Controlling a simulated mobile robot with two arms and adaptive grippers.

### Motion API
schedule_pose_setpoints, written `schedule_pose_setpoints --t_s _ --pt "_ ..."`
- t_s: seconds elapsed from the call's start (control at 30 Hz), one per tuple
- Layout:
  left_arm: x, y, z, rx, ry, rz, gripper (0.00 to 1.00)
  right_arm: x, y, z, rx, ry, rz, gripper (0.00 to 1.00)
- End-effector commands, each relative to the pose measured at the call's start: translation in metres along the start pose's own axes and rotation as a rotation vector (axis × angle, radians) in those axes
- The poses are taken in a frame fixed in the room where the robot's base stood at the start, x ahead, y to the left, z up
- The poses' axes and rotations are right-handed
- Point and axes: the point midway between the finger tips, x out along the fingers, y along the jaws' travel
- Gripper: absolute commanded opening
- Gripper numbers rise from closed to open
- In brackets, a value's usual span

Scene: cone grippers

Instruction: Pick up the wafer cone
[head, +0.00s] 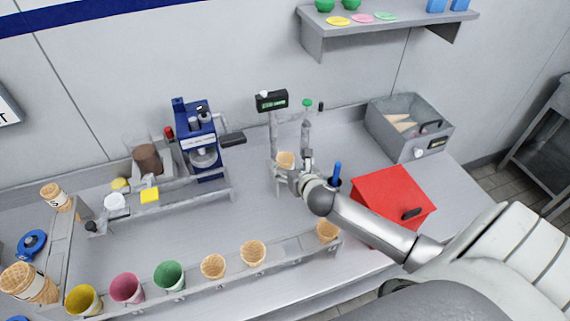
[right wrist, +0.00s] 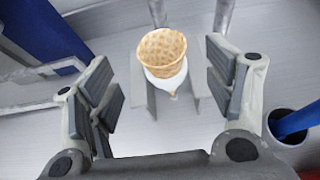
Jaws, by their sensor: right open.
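A tan wafer cone (head: 285,160) with a waffle-patterned rim stands upright in a small stand (head: 281,188) near the middle of the counter. In the right wrist view the cone (right wrist: 162,48) shows its open top, with a white lower part below it. My right gripper (head: 293,177) is close to the stand, on its near right side. In the right wrist view its two fingers (right wrist: 165,95) are spread wide, with the cone between and beyond them, touching neither. The gripper is empty. My left gripper is not in view.
A front rack (head: 290,247) holds more wafer cones (head: 253,252) and coloured cups (head: 168,275). A blue machine (head: 195,135) stands at left, a red box (head: 393,200) at right. A cup with a blue handle (right wrist: 290,125) is close to the gripper's right finger.

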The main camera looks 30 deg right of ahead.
Motion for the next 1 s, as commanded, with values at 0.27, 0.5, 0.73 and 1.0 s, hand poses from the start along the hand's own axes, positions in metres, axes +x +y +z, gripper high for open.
schedule_pose_setpoints --t_s 0.27,0.5,0.73,1.0 --pt "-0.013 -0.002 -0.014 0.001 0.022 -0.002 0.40 0.031 -0.002 0.003 0.003 0.000 -0.002 0.75" --pt "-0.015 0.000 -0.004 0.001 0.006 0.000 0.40 0.043 -0.002 0.002 0.001 0.000 -0.001 0.75" --pt "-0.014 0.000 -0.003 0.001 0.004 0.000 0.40 0.044 -0.002 0.002 0.000 0.000 -0.001 0.75" --pt "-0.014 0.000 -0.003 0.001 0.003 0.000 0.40 0.043 -0.002 0.002 0.000 0.000 -0.001 0.42"
